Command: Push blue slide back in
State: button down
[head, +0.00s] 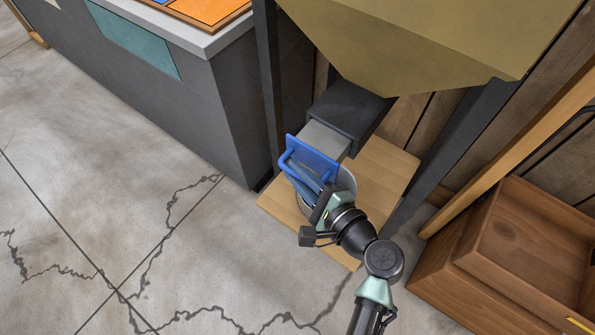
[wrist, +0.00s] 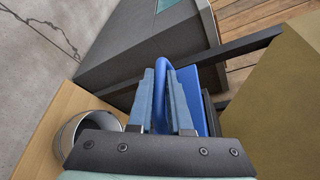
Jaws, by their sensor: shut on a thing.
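The blue slide (head: 318,157) is a flat blue plate with a looped handle, at the front of a grey slide body (head: 325,138). The grey body sticks out of a dark housing (head: 349,108) under the tan hopper. My gripper (head: 302,172) is at the blue handle. In the wrist view my gripper (wrist: 162,85) has its two fingers on either side of the blue handle (wrist: 164,66), shut on it. The blue plate (wrist: 193,90) shows just right of the fingers. The fingers hide part of the handle.
A metal pot (head: 346,183) stands on a wooden board (head: 385,167) below the slide, partly hidden by my gripper. The tan hopper (head: 420,40) hangs above on dark legs. A grey counter (head: 190,95) stands left, wooden crates (head: 520,245) right. Open concrete floor lies at the front left.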

aim_at(320, 149)
dwell(0.3)
jog(key=w+d, duration=0.1)
jog(key=w, duration=0.1)
jog(key=w+d+b, duration=0.1)
jog(key=w+d, duration=0.2)
jog(key=shift+w+d+f, duration=0.1)
jog(key=shift+w+d, duration=0.05)
jog(key=shift+w, duration=0.25)
jog(key=shift+w+d+r, duration=0.1)
jog(key=shift+d+r, duration=0.05)
jog(key=shift+r, duration=0.05)
jog(key=c, duration=0.8)
grip_release()
jog(key=shift+f, duration=0.1)
jog(key=shift+c, duration=0.2)
jog(key=p+v, duration=0.2)
jog(key=v, duration=1.1)
